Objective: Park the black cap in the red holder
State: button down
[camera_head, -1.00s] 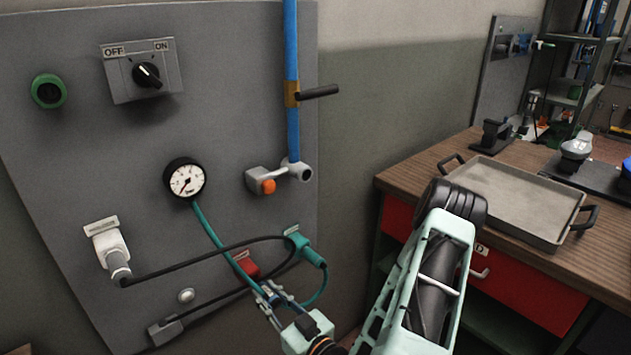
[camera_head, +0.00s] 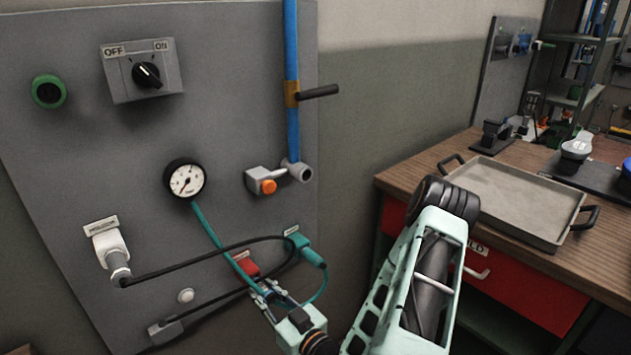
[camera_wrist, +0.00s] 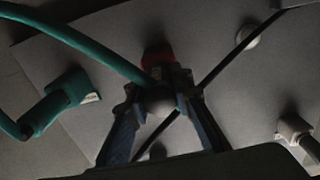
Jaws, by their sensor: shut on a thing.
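The red holder (camera_head: 247,266) is on the grey panel, below the gauge. It also shows in the wrist view as a dark red block (camera_wrist: 157,54), just beyond my fingertips. My gripper (camera_head: 268,291) is close to the panel, just below and right of the holder in the head view. In the wrist view, my gripper (camera_wrist: 162,96) is shut on a small rounded thing (camera_wrist: 160,101), which looks greyish in the shadow. It is probably the black cap, but its colour and shape are unclear. I cannot tell whether it touches the holder.
A teal hose (camera_wrist: 88,46) and a black cable (camera_wrist: 232,66) run close by my fingers. A teal connector (camera_head: 311,253), a white connector (camera_head: 113,256), a pressure gauge (camera_head: 186,180) and an orange-tipped valve (camera_head: 268,186) are on the panel. A workbench with a tray (camera_head: 515,203) stands right.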

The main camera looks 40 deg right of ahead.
jog(key=shift+w, duration=0.3)
jog(key=c, duration=1.6)
grip_release()
